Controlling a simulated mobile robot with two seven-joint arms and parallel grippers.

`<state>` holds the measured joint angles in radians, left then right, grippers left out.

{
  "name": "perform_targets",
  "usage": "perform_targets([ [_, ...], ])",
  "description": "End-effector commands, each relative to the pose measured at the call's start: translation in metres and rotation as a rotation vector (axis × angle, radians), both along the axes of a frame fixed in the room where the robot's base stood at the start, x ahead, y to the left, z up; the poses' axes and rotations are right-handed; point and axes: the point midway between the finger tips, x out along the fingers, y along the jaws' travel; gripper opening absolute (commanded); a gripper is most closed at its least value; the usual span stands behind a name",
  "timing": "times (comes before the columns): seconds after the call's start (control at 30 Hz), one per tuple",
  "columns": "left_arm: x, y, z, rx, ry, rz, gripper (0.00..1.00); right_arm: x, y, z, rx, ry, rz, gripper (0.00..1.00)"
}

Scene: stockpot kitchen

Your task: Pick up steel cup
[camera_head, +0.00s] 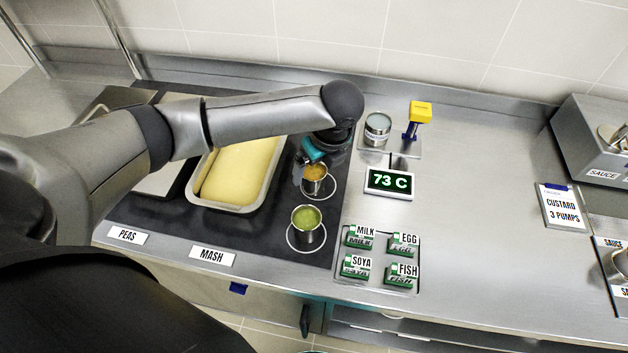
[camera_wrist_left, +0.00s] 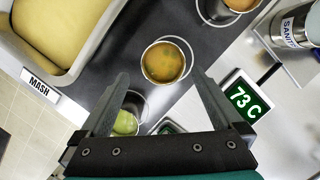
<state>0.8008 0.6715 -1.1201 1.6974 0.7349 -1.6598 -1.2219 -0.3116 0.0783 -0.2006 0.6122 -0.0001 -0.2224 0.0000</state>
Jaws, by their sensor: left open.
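A steel cup with orange soup (camera_head: 315,187) stands on the dark hob inside a white ring. In the left wrist view this cup (camera_wrist_left: 166,64) shows ahead of the fingertips, roughly centred between them. A second steel cup with green soup (camera_head: 307,233) stands nearer the front edge; in the left wrist view it (camera_wrist_left: 125,122) is partly hidden behind a finger. A third cup (camera_wrist_left: 222,12) is cut off at the top of the wrist view and is hidden by my arm in the head view. My left gripper (camera_head: 307,171) is open and empty, close above the orange-soup cup. My right gripper is out of view.
A cream-filled tray (camera_head: 278,180) lies left of the cups. A 73 C display (camera_head: 389,183), a can (camera_head: 377,129) and a yellow-topped blue item (camera_head: 420,112) stand to the right. Labelled green blocks sit on a small tray (camera_head: 378,284). The steel counter (camera_head: 480,200) right of the display is clear.

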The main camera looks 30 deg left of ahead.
Motion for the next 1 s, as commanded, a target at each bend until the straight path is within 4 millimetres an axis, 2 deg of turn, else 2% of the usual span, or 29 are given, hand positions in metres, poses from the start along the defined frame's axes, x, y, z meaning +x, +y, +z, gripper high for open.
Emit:
perform_targets([
  [0.23, 0.004, 0.004, -0.017, -0.001, -0.002, -0.001, 1.0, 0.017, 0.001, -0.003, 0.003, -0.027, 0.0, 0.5],
  [0.53, 0.012, 0.013, -0.057, 0.0, -0.001, 0.0, 1.0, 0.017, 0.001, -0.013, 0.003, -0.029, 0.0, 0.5],
  [0.83, 0.013, 0.014, -0.06, 0.0, -0.003, -0.002, 1.0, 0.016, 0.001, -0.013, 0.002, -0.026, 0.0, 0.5],
  [1.0, 0.013, 0.014, -0.06, 0.0, -0.003, -0.002, 0.82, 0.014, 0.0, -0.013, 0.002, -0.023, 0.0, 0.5],
])
